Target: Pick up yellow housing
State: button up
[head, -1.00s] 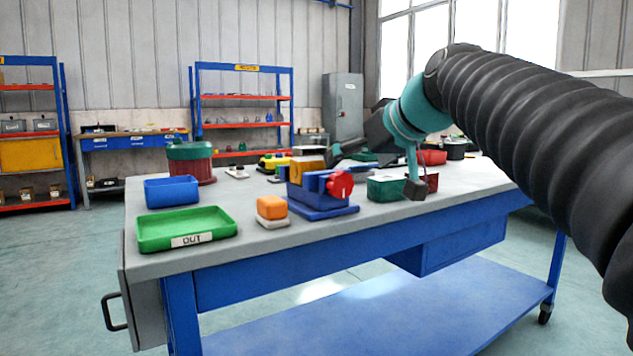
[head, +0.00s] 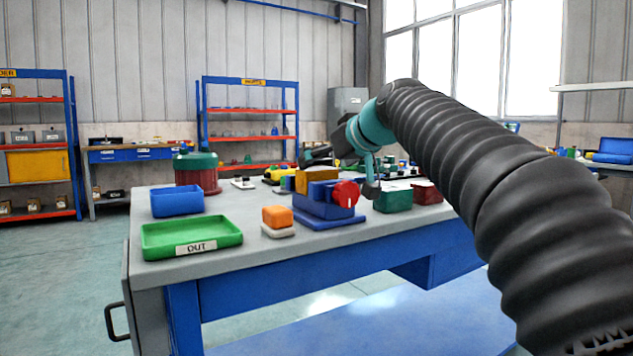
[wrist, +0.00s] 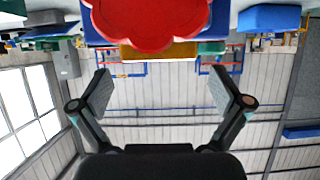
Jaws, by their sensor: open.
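The yellow housing (head: 316,184) sits on top of a blue vise (head: 325,208) that has a red knob (head: 346,193) on its right side. In the wrist view, which is upside down, my gripper's two fingers (wrist: 163,86) are spread apart. The red knob (wrist: 150,22) fills the top middle and hides much of the vise. Part of the yellow housing (wrist: 160,51) shows just beyond the knob, between the fingers. Contact is not visible.
An orange block (head: 277,216) on a pale base, a green OUT tray (head: 168,253) and a blue bin (head: 176,203) stand left of the vise. Green (head: 393,199) and dark red (head: 428,193) bins stand to its right.

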aim_at(322, 169)
jog(key=x, duration=0.2)
jog(key=f+x, duration=0.1)
jog(key=x, duration=0.2)
jog(key=shift+d, duration=0.1)
jog(key=shift+s, duration=0.1)
jog(key=c, duration=1.1)
jog(key=shift+r, duration=0.1)
jog(key=shift+c, duration=0.9)
jog(key=shift+r, duration=0.1)
